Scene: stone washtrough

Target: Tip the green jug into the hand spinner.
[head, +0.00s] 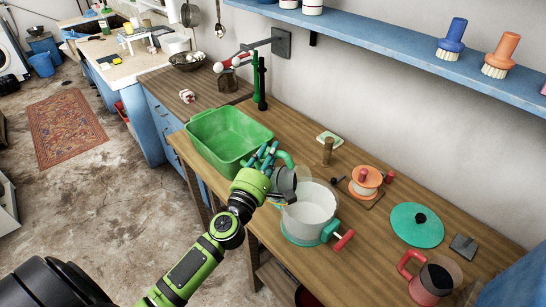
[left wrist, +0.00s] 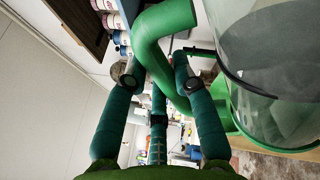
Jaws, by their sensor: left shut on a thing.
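The green jug (head: 285,184) has a clear, greyish body with a dark band and a green handle. My left gripper (head: 266,158) is shut on that handle (left wrist: 163,35), with fingers on both sides of it. The left wrist view shows the jug body (left wrist: 270,75) to the right of the fingers. The jug is held up at the left rim of the hand spinner (head: 309,208) and looks tilted towards it. The spinner is an open white tub with a teal base and a red-gripped crank. I cannot tell what the jug holds. My right gripper is out of view.
A green basin (head: 229,137) stands just behind my left gripper. An orange spool-like thing (head: 365,180), a teal lid (head: 417,225) and a red jug (head: 435,279) stand to the right on the wooden bench. A blue shelf (head: 400,48) runs above.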

